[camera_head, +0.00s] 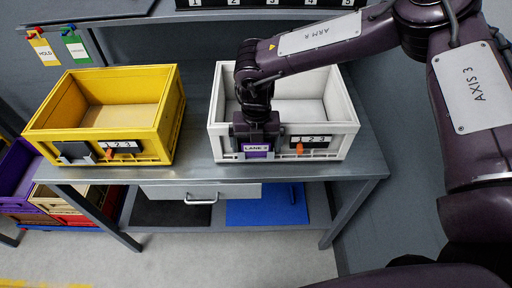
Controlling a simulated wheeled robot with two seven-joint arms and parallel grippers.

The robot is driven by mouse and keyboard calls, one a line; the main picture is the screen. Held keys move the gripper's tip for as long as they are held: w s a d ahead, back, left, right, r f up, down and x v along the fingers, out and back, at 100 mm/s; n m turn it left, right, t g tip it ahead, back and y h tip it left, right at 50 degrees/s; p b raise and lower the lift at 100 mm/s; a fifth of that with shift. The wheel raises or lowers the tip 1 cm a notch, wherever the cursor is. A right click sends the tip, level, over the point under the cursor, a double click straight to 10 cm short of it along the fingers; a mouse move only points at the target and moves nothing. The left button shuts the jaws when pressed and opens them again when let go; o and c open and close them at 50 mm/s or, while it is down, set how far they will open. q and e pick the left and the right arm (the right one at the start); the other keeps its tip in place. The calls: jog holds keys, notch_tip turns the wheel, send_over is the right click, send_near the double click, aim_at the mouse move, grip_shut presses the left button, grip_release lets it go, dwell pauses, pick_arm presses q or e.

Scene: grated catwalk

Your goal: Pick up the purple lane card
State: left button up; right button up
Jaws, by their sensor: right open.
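The purple lane card (257,149), with a white label strip reading "LANE" and a character too small to read surely, is at the front of the white crate (333,140), at the lower left of its front wall. My right gripper (257,140) points down just above the card, open, its body covering the card's upper part and any holder behind it. I cannot tell whether its fingers touch the card. My left gripper is not in view.
A yellow crate (160,142) stands left on the grey bench (196,170), with a grey holder (75,153) on its front. Both crates have 1-2-3 plates with orange markers. HOLD (43,47) and green (75,45) tags hang behind. Coloured crates sit lower left.

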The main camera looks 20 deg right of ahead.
jog(key=shift+s+r, duration=0.3)
jog(key=shift+s, duration=0.05)
jog(key=shift+c, duration=1.1)
jog(key=c, duration=1.1)
